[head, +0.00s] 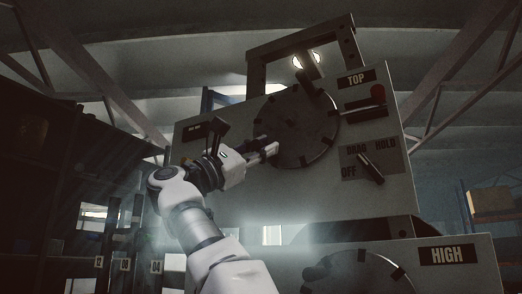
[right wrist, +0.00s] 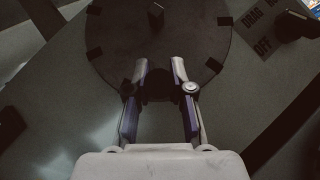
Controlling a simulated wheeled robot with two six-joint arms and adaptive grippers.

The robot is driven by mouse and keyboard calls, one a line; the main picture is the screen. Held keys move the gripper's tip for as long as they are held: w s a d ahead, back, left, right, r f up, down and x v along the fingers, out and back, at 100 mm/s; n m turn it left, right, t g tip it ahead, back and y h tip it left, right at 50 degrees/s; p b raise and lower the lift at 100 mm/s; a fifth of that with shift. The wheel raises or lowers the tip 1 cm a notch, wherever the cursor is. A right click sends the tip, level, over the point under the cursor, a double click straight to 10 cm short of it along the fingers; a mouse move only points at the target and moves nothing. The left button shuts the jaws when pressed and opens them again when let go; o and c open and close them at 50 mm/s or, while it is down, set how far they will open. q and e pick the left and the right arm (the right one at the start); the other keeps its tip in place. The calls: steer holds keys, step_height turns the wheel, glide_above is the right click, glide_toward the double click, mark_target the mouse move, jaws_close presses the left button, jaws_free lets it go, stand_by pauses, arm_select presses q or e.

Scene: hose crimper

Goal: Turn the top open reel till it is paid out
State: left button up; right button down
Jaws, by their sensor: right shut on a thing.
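The top reel (head: 305,122) is a dark round disc with black tabs round its rim, set in the upper grey panel under the TOP label. It also fills the upper part of the right wrist view (right wrist: 190,40). My right gripper (head: 273,150) is at the reel's left edge. In the right wrist view, its two fingers (right wrist: 159,66) stand either side of a dark knob (right wrist: 157,86) near the disc's rim and are shut on it. The knob is mostly hidden in the head view. My left gripper is not in view.
A dark selector lever (head: 370,168) sits on a plate reading DRAG, HOLD and OFF. A metal frame (head: 300,40) with a lamp rises above. A lower reel (head: 358,275) stands by the HIGH label.

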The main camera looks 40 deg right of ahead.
stand_by(0.5)
steer(key=c, duration=1)
jaws_free()
steer(key=shift+w, duration=0.1)
steer(key=shift+w+a, duration=0.1)
steer(key=shift+a, duration=0.05)
steer(key=v, duration=1.2)
steer(key=shift+w, duration=0.1)
